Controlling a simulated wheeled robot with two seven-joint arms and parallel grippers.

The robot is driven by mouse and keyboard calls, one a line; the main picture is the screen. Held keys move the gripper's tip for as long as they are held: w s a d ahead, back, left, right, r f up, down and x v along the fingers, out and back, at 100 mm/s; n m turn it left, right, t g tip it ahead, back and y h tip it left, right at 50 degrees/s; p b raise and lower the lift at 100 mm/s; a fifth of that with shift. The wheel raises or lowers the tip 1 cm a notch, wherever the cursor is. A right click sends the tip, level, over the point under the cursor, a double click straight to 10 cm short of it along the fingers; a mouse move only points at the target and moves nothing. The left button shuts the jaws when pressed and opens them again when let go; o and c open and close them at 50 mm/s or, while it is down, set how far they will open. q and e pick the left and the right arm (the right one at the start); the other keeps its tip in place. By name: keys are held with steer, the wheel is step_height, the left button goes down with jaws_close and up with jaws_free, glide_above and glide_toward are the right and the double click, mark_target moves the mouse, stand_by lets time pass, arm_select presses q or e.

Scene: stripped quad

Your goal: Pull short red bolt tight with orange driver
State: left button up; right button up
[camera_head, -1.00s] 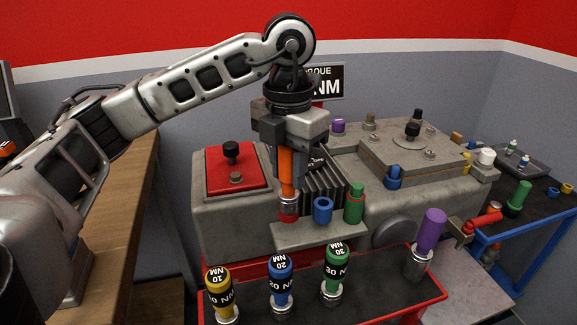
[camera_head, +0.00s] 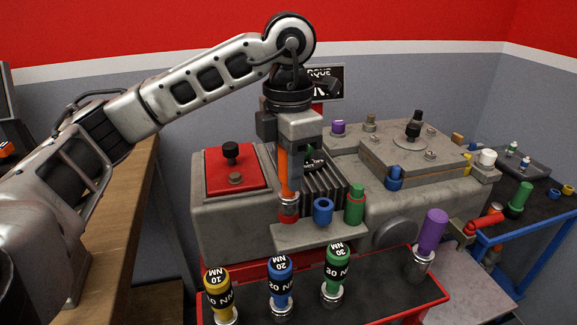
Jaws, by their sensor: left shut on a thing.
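My left gripper (camera_head: 290,150) points straight down and is shut on the orange driver (camera_head: 284,172), which stands upright. The driver's metal tip (camera_head: 288,202) sits on top of the short red bolt (camera_head: 288,215), and they appear to touch. The red bolt is at the left end of a grey ledge (camera_head: 318,234) on the front of the engine block. The contact inside the driver's socket is hidden. My right gripper is not in view.
A blue bolt (camera_head: 323,212) and a taller green bolt (camera_head: 354,204) stand just right of the red one. In front, a red-edged tray (camera_head: 388,296) holds yellow (camera_head: 218,284), blue (camera_head: 281,274), green (camera_head: 335,264) and purple (camera_head: 431,232) drivers. A blue-framed cart (camera_head: 521,265) stands at right.

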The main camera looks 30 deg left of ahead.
arm_select(q)
steer(key=shift+r, duration=0.1)
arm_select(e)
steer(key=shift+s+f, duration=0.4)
arm_select(q)
steer(key=shift+r+p, duration=1.05)
steer(key=shift+r, duration=0.25)
steer(key=n, duration=0.4)
steer(key=shift+n+p, duration=0.35)
steer(key=shift+n, duration=0.05)
steer(key=n, duration=0.4)
steer(key=shift+p, duration=0.4)
steer(key=shift+f+n, duration=0.1)
steer(key=shift+n, duration=0.2)
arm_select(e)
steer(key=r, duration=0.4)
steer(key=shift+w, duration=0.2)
arm_select(q)
steer(key=shift+f, duration=0.1)
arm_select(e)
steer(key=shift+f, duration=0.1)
arm_select(q)
steer(key=shift+f+b, duration=1.15)
steer(key=shift+f, duration=0.2)
steer(key=shift+r+m, duration=0.1)
steer(key=shift+m, duration=1.1)
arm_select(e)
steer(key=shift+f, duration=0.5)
